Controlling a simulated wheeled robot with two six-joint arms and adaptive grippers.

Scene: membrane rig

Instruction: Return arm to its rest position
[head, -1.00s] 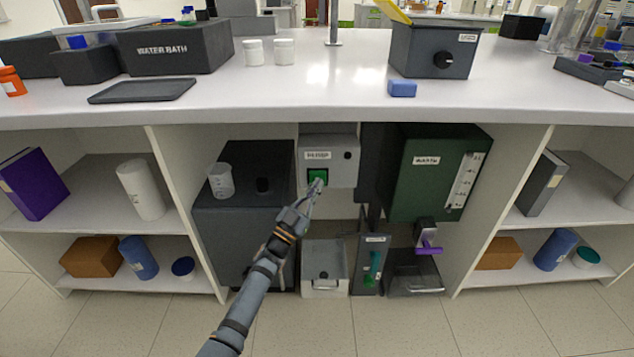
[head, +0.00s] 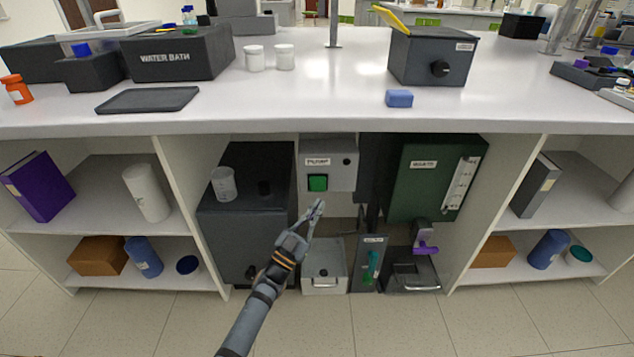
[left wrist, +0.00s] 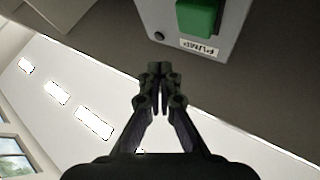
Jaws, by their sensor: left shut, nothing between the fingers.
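My left arm comes in from the bottom of the head view. Its gripper (head: 316,208) is shut and empty, in front of the under-bench space and just below the grey pump box (head: 340,177). The green switch (head: 317,183) on the box is in full view, and the fingertips are apart from it. In the left wrist view the shut fingers (left wrist: 158,75) point up the picture, with the green switch (left wrist: 198,17) and the pump label beyond them at the upper right. My right gripper is not in view.
The bench top (head: 320,105) overhangs the rig. A dark cabinet (head: 243,240) with a beaker (head: 223,183) stands left, a green tank (head: 425,180) with a purple valve handle (head: 426,248) right. A grey lidded box (head: 323,273) is low behind the gripper. The floor in front is clear.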

